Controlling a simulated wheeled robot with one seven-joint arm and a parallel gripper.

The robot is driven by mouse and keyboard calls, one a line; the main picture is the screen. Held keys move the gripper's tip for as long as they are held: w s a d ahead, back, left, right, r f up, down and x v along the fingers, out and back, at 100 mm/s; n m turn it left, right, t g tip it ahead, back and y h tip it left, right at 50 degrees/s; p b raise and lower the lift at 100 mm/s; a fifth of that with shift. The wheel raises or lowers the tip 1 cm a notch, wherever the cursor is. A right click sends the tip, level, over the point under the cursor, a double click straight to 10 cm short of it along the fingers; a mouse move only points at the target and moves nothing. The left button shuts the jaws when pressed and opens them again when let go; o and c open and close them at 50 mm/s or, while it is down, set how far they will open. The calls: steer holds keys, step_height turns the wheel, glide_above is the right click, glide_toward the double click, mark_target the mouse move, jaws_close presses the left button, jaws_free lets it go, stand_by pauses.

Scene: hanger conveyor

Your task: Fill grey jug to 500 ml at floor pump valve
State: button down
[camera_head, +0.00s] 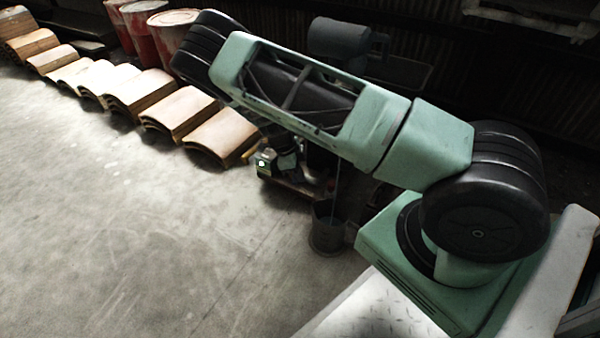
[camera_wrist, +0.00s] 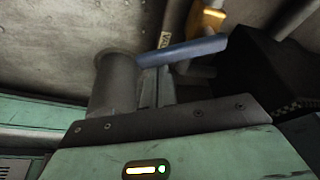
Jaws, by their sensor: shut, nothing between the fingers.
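A dark grey jug-like vessel (camera_head: 327,232) stands upright on the floor beside my base in the head view. A grey cylinder that looks like the jug (camera_wrist: 113,84) shows left of centre in the wrist view. My gripper (camera_wrist: 170,120) shows in part as a dark plate on a green housing with a lit bar. It is shut and empty, close to the cylinder and lever; contact cannot be told. The jug's contents and fill marks are hidden.
Low floor equipment (camera_head: 300,187) lies partly hidden under my arm. Stacks of curved tan pieces (camera_head: 222,138) line the floor at left, with red drums (camera_head: 170,30) behind. Open concrete floor (camera_head: 110,220) fills the left foreground.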

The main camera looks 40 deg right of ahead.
steer(key=shift+w+a+m+p, duration=0.1)
steer(key=shift+a+m+p, duration=0.05)
steer(key=shift+m+p, duration=0.15)
steer(key=shift+w+a+m+g+y+p, duration=0.15)
steer(key=shift+w+a+m+y+p, duration=0.25)
steer(key=shift+m, duration=0.35)
steer(key=shift+w+a+m+g+y+p, duration=0.1)
steer(key=shift+w+a+m+g+p, duration=0.1)
steer(key=shift+m+p, duration=0.45)
steer(key=shift+w+a, duration=0.25)
steer(key=shift+w, duration=0.1)
steer(key=shift+d, duration=0.1)
